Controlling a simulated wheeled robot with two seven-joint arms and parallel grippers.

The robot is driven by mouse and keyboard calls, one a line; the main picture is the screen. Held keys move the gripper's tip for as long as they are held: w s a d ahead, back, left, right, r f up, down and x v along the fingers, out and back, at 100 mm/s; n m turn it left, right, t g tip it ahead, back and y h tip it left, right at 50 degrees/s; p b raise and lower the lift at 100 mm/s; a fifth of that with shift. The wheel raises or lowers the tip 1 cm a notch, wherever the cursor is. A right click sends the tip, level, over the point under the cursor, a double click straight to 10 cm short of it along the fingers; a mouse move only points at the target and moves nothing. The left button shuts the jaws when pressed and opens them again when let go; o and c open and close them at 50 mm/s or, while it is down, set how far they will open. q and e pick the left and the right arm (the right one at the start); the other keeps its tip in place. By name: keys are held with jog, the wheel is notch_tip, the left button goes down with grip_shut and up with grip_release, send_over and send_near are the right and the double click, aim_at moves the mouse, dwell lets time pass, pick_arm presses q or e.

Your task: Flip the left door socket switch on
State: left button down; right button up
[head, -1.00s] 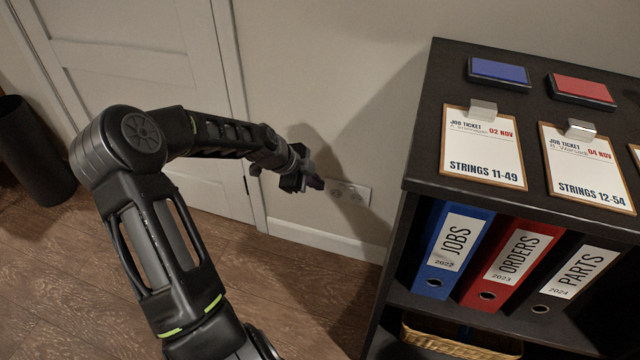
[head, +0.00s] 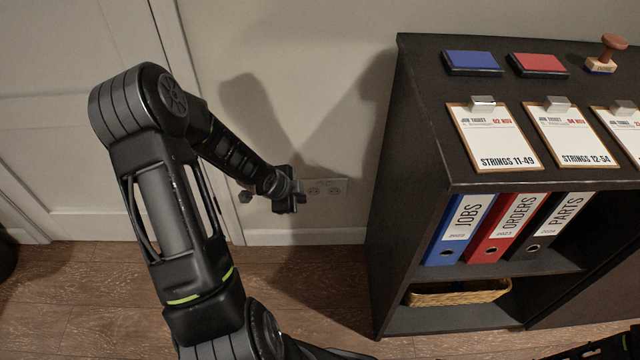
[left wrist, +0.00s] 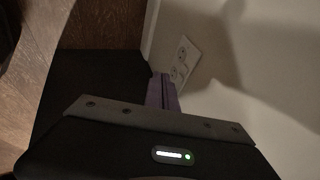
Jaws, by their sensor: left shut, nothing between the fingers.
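The white door socket plate (head: 327,187) is low on the wall between the door and the black shelf. It also shows in the left wrist view (left wrist: 184,62), tilted, with its outlets visible. Its switch is too small to make out. My left gripper (head: 300,197) is in front of the plate's left end in the head view and hides part of it. In the left wrist view the purple-grey fingers (left wrist: 162,92) are shut and empty, pointing toward the wall just left of the plate. Contact cannot be told. My right gripper is not in view.
A black shelf (head: 385,190) stands close to the right of the socket, with binders and a wicker basket (head: 458,293) inside. Clipboards and ink pads lie on top. A white door (head: 70,120) is on the left. The wooden floor (head: 310,290) below the socket is clear.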

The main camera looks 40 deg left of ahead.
aim_at(319, 185)
pick_arm(q)
jog(key=shift+w+d+r+n+t, duration=0.2)
jog(key=shift+w+r+n+t, duration=0.1)
jog(key=shift+w+n, duration=0.35)
jog(key=shift+f, duration=0.1)
jog(key=w+a+f+b, duration=0.2)
jog(key=w+f+b, duration=0.3)
jog(key=w+f, duration=0.3)
jog(key=shift+w+f, duration=0.2)
jog(key=shift+w, duration=0.2)
jog(key=shift+a, duration=0.1)
